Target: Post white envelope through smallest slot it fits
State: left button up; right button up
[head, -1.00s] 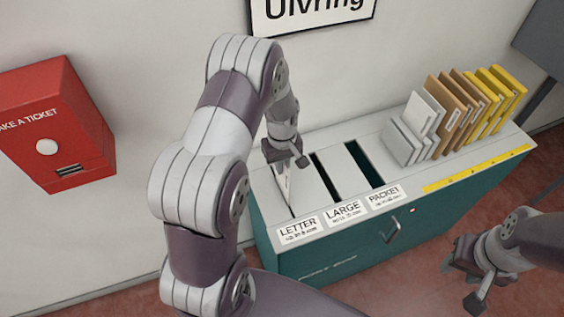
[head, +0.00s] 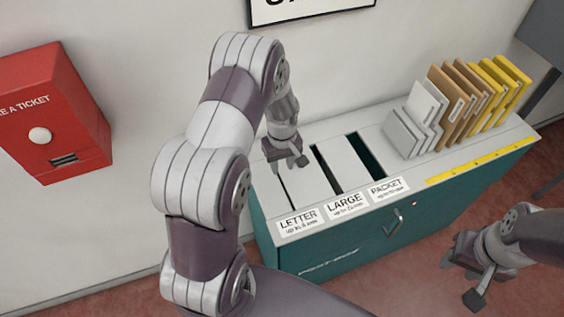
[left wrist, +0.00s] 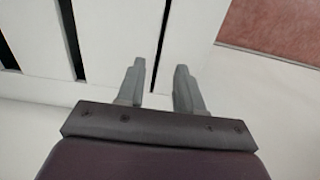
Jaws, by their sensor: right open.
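My left gripper (head: 288,166) is over the narrow LETTER slot (head: 287,193) of the post box. In the left wrist view its two fingers (left wrist: 159,70) stand apart with nothing between them, and the thin dark slot (left wrist: 161,50) runs behind the gap. No white envelope shows at this slot or in the fingers. The wider LARGE slot (head: 327,168) and the widest PACKET slot (head: 366,158) lie to its right. My right gripper (head: 467,281) is open and empty in front of the box at the lower right.
On the counter's right part stand white envelopes (head: 424,104), brown ones (head: 446,100) and yellow ones (head: 513,83) in a row. A yellow ruler strip (head: 482,163) runs along the front edge. A red ticket box (head: 50,115) hangs on the wall at left.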

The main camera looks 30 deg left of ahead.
pick_arm(q)
notch_tip(320, 180, up, 13)
jog(key=b, duration=0.1)
jog(key=shift+f, duration=0.15)
dwell(0.9)
